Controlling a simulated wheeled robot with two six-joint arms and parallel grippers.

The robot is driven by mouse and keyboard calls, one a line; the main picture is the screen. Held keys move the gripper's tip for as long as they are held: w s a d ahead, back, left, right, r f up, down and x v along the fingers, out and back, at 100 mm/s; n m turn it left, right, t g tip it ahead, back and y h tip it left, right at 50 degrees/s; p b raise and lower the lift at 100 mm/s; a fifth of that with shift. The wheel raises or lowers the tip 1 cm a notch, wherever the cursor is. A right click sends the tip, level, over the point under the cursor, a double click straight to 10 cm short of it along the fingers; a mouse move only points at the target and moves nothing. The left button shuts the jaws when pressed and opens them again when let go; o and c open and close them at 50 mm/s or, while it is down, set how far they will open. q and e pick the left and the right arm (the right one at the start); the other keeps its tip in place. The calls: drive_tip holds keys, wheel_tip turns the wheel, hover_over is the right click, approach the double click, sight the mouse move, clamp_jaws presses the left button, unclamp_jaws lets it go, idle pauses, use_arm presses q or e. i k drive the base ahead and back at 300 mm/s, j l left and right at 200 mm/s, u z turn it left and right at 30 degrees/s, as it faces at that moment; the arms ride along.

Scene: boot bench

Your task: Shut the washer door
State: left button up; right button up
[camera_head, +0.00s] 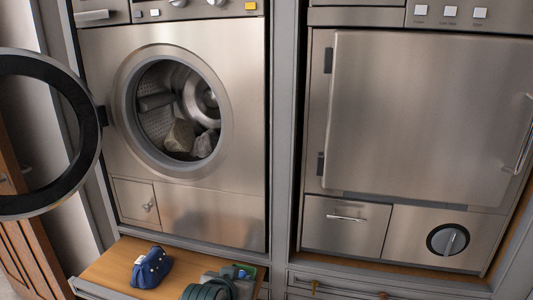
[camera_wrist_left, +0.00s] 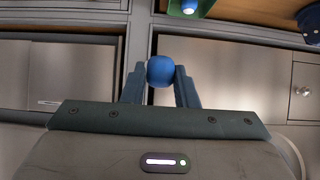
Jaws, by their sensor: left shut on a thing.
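The washer (camera_head: 190,105) stands at the left of the head view. Its round door (camera_head: 84,95), a dark ring, hangs wide open to the left on its hinge. The open drum (camera_head: 180,108) shows pale, stone-like lumps inside. My left gripper (camera_head: 222,284) is at the bottom edge of the head view, low in front of the washer and well right of the door. In the left wrist view its fingers are closed on a blue ball (camera_wrist_left: 160,70). My right gripper is not in view.
A pulled-out wooden shelf (camera_head: 110,268) below the washer carries a blue pouch (camera_head: 151,267) and a small green thing (camera_head: 244,271). A second appliance (camera_head: 425,115) with a shut square door stands at the right. A wooden cabinet (camera_head: 25,235) is at the far left.

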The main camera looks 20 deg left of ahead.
sight(92, 118)
drive_tip(key=k+j+z, duration=0.1)
drive_tip(key=j+z, duration=0.2)
drive_tip(key=k+j+z, duration=0.15)
drive_tip(key=j+z, duration=0.15)
drive_tip(key=j, duration=0.2)
drive_tip(key=k+j+z, duration=0.3)
drive_tip(key=i+j, duration=0.1)
